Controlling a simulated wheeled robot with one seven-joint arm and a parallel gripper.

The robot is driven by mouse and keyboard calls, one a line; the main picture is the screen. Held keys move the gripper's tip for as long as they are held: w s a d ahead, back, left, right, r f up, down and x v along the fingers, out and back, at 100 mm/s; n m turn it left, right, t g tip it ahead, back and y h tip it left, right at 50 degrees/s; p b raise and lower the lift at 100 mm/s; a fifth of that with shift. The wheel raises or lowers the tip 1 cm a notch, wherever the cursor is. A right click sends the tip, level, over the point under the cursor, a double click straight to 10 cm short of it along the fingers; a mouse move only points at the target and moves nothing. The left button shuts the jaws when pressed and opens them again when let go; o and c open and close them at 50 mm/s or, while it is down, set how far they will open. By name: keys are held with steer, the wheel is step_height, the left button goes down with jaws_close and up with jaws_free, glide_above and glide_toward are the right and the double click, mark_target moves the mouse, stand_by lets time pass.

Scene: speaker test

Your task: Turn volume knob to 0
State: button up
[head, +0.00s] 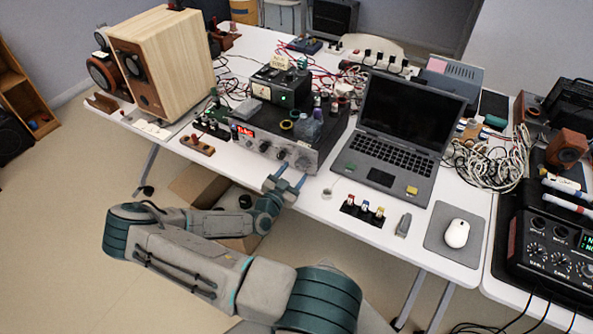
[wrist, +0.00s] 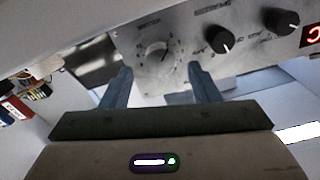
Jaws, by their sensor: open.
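A silver amplifier (head: 300,152) stands at the table's front edge, its front panel facing my arm. In the wrist view its panel (wrist: 185,75) carries a pale round knob (wrist: 157,51), a black knob (wrist: 221,39) and another black knob (wrist: 286,22). The labels are too blurred for me to tell which is the volume knob. My gripper (head: 290,177) is open and empty in front of the panel's right part. In the wrist view its fingertips (wrist: 160,69) stand left and right of the pale knob, slightly below it; I cannot tell whether they touch the panel.
A laptop (head: 387,155) stands right of the amplifier, with small coloured switches (head: 362,208) in front of it. A large wooden speaker (head: 175,60) stands to the left. Small items and a meter box (head: 281,87) sit on or behind the amplifier. An open cardboard box (head: 195,185) lies below the table edge.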

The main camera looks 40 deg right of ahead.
steer(key=b+v, duration=0.1)
steer(key=v, duration=1)
steer(key=shift+b, duration=0.4)
